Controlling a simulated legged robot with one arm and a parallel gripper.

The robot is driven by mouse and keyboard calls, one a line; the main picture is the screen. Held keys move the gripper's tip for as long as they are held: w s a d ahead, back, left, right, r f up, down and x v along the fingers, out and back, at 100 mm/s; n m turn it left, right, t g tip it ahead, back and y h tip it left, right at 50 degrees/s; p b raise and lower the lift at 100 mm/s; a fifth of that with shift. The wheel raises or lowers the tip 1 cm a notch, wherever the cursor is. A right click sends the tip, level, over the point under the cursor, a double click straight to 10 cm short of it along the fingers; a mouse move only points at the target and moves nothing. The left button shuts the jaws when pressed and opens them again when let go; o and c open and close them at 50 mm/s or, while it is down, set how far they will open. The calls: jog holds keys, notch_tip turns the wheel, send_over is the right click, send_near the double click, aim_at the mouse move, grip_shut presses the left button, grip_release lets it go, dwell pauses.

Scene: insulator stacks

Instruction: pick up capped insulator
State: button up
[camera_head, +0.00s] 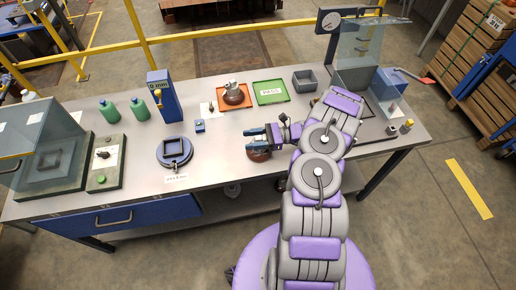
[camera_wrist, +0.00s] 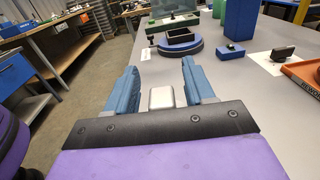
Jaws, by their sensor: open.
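My gripper (camera_head: 255,140) is over the front middle of the table, its blue fingers pointing left. A brown insulator (camera_head: 259,156) shows just below the fingers, mostly hidden by them. In the wrist view my gripper (camera_wrist: 158,72) is open, with a pale metal cap (camera_wrist: 161,97) between the fingers, a gap visible on its left side. The brown disc is hidden there by the gripper's black plate. Another brown insulator with a grey metal top (camera_head: 233,94) stands in the orange tray (camera_head: 219,109) behind.
A green tray (camera_head: 270,92) and a grey bin (camera_head: 305,80) stand at the back. A blue round fixture (camera_head: 174,152), a blue post (camera_head: 162,96) and green bottles (camera_head: 139,109) are to the left. A glass-shielded press (camera_head: 357,45) is at right.

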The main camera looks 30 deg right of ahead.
jog(key=shift+d, duration=0.15)
jog(key=shift+c, duration=1)
jog(key=shift+d, duration=0.75)
jog(key=c, duration=0.4)
jog(key=shift+a, duration=0.15)
jog(key=c, duration=0.4)
jog(key=shift+a, duration=0.5)
jog(key=shift+d, duration=0.25)
jog(key=shift+d, duration=0.2)
jog(key=shift+a, duration=0.25)
